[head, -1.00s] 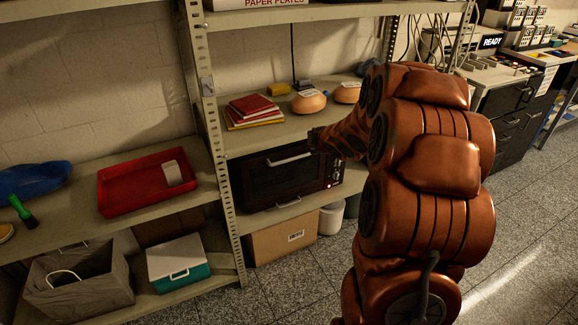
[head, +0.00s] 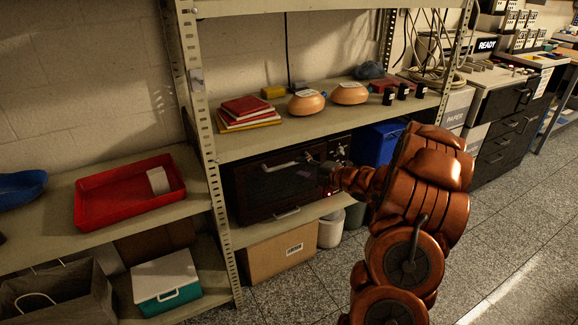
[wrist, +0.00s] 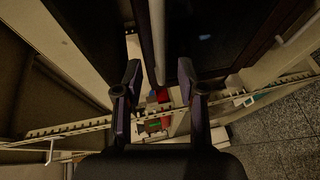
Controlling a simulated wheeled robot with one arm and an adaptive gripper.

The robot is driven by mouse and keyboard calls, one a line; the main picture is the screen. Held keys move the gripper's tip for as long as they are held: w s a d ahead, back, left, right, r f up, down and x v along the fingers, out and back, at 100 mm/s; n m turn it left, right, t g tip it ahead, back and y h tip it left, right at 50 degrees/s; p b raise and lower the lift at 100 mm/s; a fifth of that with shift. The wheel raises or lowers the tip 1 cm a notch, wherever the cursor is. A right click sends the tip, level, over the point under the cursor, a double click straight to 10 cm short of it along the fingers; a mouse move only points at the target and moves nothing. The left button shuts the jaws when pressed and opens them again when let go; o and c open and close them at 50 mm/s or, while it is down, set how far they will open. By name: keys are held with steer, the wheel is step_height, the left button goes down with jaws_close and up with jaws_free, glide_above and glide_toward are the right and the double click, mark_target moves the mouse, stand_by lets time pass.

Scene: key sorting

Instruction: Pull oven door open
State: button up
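The dark oven (head: 262,190) sits on the middle shelf of the rack, and its door looks shut. A pale bar handle (head: 283,166) runs along the top of the door. A second pale bar (head: 287,212) shows low at the front. My gripper (head: 322,170) is in front of the oven's upper right part, near the right end of the top handle. In the wrist view my gripper (wrist: 158,76) is open, and a pale bar (wrist: 158,38) runs between its fingers. I cannot tell whether the fingers touch it.
A shelf board with red books (head: 248,108) and orange rounded items (head: 306,103) is right above the oven. A rack post (head: 205,150) stands left of it. A blue bin (head: 376,145) is to the right. The floor in front is clear.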

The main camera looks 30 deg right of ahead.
mark_target(290, 164)
steer(key=shift+x, duration=2.8)
steer(key=shift+c, duration=0.3)
jaws_close()
